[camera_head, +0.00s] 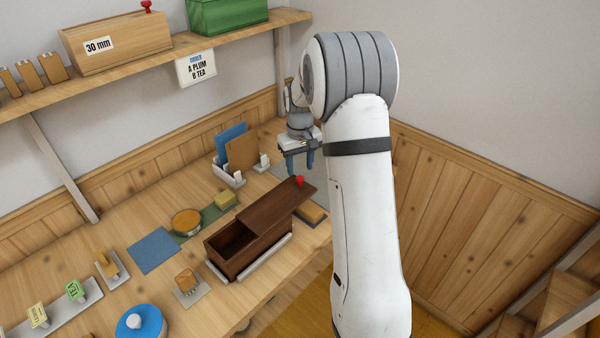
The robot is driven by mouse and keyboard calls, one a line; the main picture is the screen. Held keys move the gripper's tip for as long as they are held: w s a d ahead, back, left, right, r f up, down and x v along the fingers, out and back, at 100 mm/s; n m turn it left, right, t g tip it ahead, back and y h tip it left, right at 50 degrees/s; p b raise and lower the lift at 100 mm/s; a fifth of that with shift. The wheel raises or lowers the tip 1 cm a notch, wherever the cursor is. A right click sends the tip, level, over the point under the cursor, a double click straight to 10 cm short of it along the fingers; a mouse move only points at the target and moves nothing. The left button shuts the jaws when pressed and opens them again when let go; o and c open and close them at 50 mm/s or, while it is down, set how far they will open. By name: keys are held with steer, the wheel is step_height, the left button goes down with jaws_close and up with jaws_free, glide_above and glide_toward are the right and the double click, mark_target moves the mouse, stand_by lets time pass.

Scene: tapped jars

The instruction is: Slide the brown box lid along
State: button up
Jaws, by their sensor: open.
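The brown box (247,257) sits on the wooden table, held between pale rails. Its dark brown lid (272,212) lies on top, shifted toward the upper right, so the box's left end is open and shows a dark inside. The lid's far right end sticks out past the box. A red knob (299,181) stands near that end. My gripper (298,164) is open, with blue fingers pointing down, just above and behind the red knob. It appears apart from the knob. My arm hides the area to the right.
A white rack (229,178) with blue and brown boards stands behind the box. A round wooden lid (186,221), yellow block (225,199) and blue mat (154,250) lie to the left. A shelf (180,50) with boxes hangs above. A tan block (312,213) lies beneath the lid's overhang.

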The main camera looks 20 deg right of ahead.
mark_target(300, 177)
steer(key=shift+f, duration=1.9)
jaws_close()
